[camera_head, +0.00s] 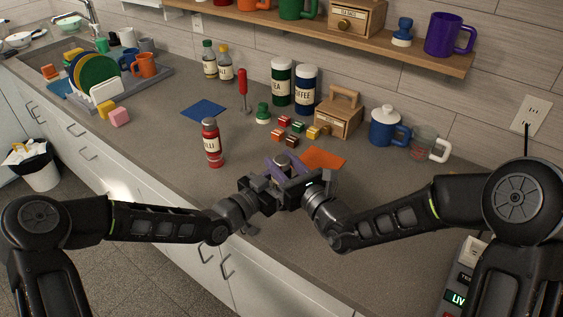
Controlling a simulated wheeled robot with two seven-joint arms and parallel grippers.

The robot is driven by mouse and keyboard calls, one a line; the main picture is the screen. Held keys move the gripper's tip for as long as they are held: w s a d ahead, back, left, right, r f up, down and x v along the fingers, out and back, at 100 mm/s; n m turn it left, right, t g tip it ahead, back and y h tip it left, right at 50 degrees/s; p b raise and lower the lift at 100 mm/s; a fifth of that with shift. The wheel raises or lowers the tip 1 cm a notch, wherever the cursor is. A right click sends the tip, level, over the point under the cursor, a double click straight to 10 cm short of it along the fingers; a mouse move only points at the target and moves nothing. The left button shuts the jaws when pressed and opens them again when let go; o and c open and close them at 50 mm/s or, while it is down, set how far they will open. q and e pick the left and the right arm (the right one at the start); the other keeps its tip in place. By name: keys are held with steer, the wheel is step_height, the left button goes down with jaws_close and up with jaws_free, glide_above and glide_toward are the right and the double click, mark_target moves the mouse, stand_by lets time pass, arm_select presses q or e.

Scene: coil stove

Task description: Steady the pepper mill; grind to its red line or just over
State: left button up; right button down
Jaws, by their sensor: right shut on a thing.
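A purple thing with a silver round top (283,160), which looks like the pepper mill, stands at the counter's front, mostly hidden by my grippers. Its red line cannot be seen. My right gripper (298,184) comes in from the right and is shut on the mill. My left gripper (262,187) comes in from the left and is close against the mill's left side. Its fingers are dark and overlap the other gripper, so whether they are open or shut cannot be made out.
A red labelled bottle (212,143) stands left of the grippers. Behind are an orange mat (323,158), small coloured blocks (291,140) and a wooden box (338,118). A blue lidded mug (385,130) stands at the right. The counter between bottle and blue mat (204,110) is clear.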

mark_target(286, 168)
steer(key=shift+a+r+h, duration=0.1)
steer(key=shift+h, duration=0.2)
steer(key=c, duration=0.9)
jaws_free()
steer(key=shift+v, duration=3.85)
steer(key=shift+f, duration=0.2)
